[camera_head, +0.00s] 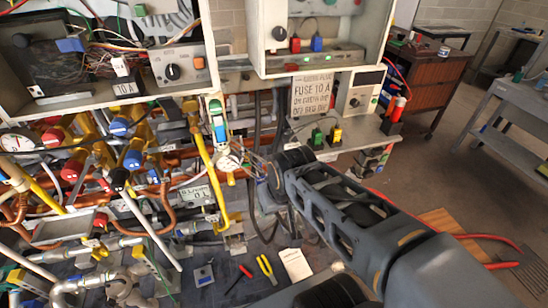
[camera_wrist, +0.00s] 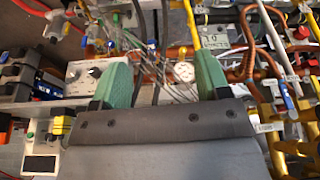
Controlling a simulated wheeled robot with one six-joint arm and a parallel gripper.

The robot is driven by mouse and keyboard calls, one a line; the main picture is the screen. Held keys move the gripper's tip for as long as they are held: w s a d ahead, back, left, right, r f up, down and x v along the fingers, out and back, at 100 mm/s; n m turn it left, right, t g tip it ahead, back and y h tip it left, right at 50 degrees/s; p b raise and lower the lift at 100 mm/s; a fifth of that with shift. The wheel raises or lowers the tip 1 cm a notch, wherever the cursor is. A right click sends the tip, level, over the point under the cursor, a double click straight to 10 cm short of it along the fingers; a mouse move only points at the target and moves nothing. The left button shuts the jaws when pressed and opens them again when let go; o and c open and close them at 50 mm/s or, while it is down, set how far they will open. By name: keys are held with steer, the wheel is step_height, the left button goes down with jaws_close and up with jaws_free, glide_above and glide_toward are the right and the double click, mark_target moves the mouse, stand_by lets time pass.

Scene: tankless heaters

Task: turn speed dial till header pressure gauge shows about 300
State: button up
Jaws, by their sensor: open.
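My gripper (camera_wrist: 162,72) is open, with two green fingers well apart and nothing between their tips. In the wrist view a small round white gauge-like face (camera_wrist: 186,76) shows beyond the gap, and a panel with a black dial (camera_wrist: 95,72) lies left of the left finger. In the head view a round white face (camera_head: 229,160) is by the end of my arm. Black dials show on the open cabinet at left (camera_head: 172,71) and on the small white box at right (camera_head: 355,102). I cannot tell which is the speed dial. No gauge reading is legible.
Copper and yellow pipes with valve handles (camera_head: 72,171) crowd the left. A white cabinet (camera_head: 255,40) hangs at top centre. A screwdriver (camera_head: 245,270), pliers (camera_head: 266,268) and a paper (camera_head: 295,264) lie below. Open floor is at right, near a grey table (camera_head: 500,92).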

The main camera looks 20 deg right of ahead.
steer(key=w+d+f+t+h+b, duration=0.1)
steer(key=w+d+f+h+b, duration=0.15)
steer(key=d+f+b, duration=0.75)
steer(key=w+d+f+t+h+b, duration=0.2)
steer(key=w+d+f, duration=0.1)
steer(key=d+f, duration=1.45)
steer(key=w+a+r+n+t+y, duration=0.2)
steer(key=w+r+n+t, duration=0.55)
steer(key=r+t, duration=0.3)
steer(key=shift+n+t, duration=0.35)
steer(key=shift+n, duration=0.1)
steer(key=w, duration=0.4)
steer(key=w+d, duration=0.1)
steer(key=w, duration=0.7)
steer(key=shift+w+d+f, duration=0.15)
steer(key=shift+w+f, duration=0.05)
steer(key=shift+w, duration=0.15)
steer(key=c, duration=0.9)
steer(key=shift+f, duration=0.1)
